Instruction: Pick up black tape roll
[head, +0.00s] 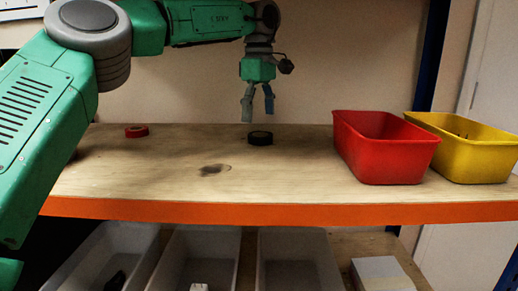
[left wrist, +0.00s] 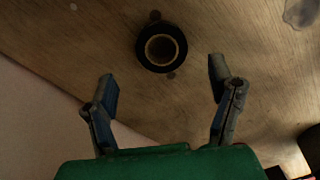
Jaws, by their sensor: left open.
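The black tape roll (head: 260,138) lies flat on the wooden shelf, near the middle of the head view. It also shows in the left wrist view (left wrist: 161,47), top centre, with its round hole facing the camera. My left gripper (head: 258,113) is open and empty, pointing down above the roll. In the left wrist view its two fingers (left wrist: 165,90) are spread, and the roll lies beyond the tips, between their lines. The fingers do not touch the roll. My right gripper is not in view.
A red tape roll (head: 136,131) lies at the left of the shelf. A red bin (head: 385,165) and a yellow bin (head: 478,160) stand at the right. White bins (head: 205,245) sit on a lower level. The shelf has an orange front edge (head: 280,211).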

